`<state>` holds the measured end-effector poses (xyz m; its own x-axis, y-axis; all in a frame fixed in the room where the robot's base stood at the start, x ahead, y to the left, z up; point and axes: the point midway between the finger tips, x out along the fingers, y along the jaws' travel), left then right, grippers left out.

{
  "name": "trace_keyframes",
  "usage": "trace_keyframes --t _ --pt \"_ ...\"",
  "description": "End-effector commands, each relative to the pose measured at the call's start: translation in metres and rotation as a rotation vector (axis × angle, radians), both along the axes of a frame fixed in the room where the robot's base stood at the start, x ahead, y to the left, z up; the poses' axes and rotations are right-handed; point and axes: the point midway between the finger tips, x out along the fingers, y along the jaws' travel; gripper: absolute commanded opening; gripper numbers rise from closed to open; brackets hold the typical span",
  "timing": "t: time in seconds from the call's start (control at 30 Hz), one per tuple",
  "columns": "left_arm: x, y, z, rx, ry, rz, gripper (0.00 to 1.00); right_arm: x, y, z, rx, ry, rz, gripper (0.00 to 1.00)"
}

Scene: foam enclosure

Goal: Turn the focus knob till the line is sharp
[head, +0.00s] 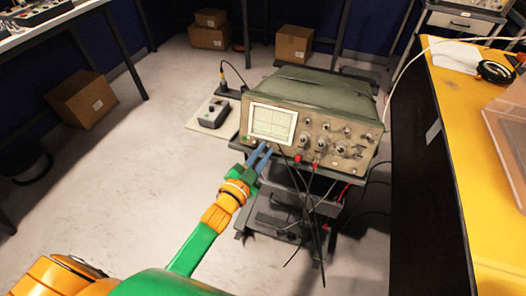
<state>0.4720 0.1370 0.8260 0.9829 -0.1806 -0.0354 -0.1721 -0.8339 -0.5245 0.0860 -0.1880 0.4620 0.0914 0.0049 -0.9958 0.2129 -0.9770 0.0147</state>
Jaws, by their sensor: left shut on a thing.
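A green oscilloscope (352,92) stands on a dark cart, its beige front panel towards me. Its screen (270,123) is lit pale green at the panel's left; the trace is too small to judge for sharpness. Several knobs and plugged leads sit to the right of the screen. My left gripper (263,147), with blue-grey fingers on a green and orange arm, reaches the panel just below the screen. It is shut on a small knob there, which the fingers mostly hide. My right gripper is not in view.
Black and red leads hang in front of the cart (268,222). A small grey box with a black knob (213,113) lies on a board left of the oscilloscope. A yellow bench (465,130) stands at the right. Cardboard boxes (82,98) lie on the floor behind.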

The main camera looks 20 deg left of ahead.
Motion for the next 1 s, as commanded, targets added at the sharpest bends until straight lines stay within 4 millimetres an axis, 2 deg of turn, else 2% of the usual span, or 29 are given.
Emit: trace_keyframes --t 0.17,0.2,0.23,0.57,0.83,1.0 --pt "0.0 0.0 0.0 -0.001 0.0 0.0 0.0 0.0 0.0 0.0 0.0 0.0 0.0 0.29" --pt "0.0 0.0 0.0 -0.001 0.0 0.0 0.28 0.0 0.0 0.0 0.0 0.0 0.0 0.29" --pt "0.0 0.0 0.0 -0.001 0.0 0.0 0.29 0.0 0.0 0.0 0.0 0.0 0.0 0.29" --pt "-0.004 0.001 0.0 -0.002 0.0 0.0 0.29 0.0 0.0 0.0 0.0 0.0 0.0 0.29" --pt "-0.053 0.01 0.001 -0.001 0.003 0.001 0.29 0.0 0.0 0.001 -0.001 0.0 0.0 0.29" --pt "-0.069 0.013 0.002 -0.002 0.0 0.0 0.29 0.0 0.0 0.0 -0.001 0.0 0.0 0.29"
